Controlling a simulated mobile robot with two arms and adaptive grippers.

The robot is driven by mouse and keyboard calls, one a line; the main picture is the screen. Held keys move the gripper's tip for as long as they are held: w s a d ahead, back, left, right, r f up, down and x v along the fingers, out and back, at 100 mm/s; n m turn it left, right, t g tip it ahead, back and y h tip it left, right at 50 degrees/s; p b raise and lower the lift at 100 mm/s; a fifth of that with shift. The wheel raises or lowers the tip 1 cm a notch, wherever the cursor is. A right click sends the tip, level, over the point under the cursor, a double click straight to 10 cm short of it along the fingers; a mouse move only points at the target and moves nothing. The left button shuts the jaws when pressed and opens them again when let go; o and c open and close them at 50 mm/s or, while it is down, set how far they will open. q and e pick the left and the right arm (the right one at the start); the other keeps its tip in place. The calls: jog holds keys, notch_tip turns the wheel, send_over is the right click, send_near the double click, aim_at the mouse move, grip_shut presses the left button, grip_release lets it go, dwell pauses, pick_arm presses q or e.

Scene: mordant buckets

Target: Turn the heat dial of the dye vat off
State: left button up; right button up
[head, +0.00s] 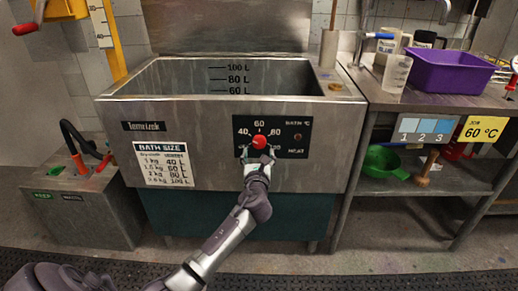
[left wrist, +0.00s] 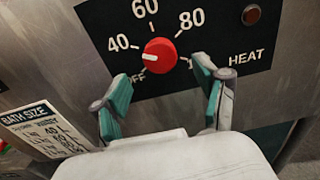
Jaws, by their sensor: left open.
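The heat dial is a round red knob on the black panel (head: 285,150) of the steel dye vat (head: 200,112). In the head view the dial (head: 259,142) shows just above my left gripper (head: 258,157). In the left wrist view the white mark on the dial (left wrist: 160,55) points left, between "40" and "OFF". My left gripper (left wrist: 163,95) is open, its two teal-padded fingers apart, below and to either side of the dial. No contact is visible. The fingers partly cover the lower markings. My right gripper is not in view.
A dark red lamp (head: 297,137) sits right of the dial, above "HEAT". A bath size chart (head: 163,163) is left of the panel. A steel bench (head: 430,98) with a purple bin (head: 450,72) stands at right, a steel box (head: 85,210) at left.

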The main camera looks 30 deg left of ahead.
aim_at(259, 145)
pick_arm(q)
jog(key=x, duration=0.4)
jog(key=shift+w+a+f+b, duration=0.1)
jog(key=shift+b, duration=0.3)
jog(key=shift+w+a, duration=0.2)
jog(key=shift+w, duration=0.25)
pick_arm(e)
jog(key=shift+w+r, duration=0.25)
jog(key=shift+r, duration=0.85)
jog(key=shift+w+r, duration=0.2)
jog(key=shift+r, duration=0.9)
pick_arm(q)
jog(key=c, duration=1.1)
jog(key=shift+c, duration=0.2)
